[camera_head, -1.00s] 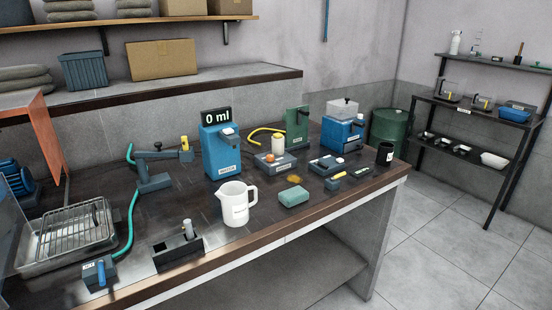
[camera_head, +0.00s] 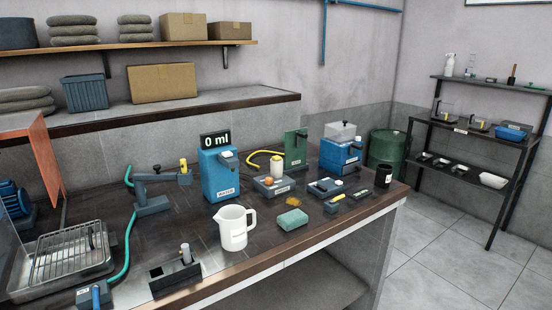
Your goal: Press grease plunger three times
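I cannot tell for certain which item on the dark bench (camera_head: 130,225) is the grease plunger. One candidate is a dark block with an upright grey cylinder (camera_head: 186,254) near the front edge. Other upright devices are a blue dispenser (camera_head: 221,173) with a "0 ml" display, a green stand (camera_head: 296,147) behind it, and a blue machine with a clear top (camera_head: 341,152). Neither of my grippers is in view, and nothing is being touched.
A white pitcher (camera_head: 233,228) and a green sponge (camera_head: 292,220) stand near the front edge. A black cup (camera_head: 384,176) is at the right end.

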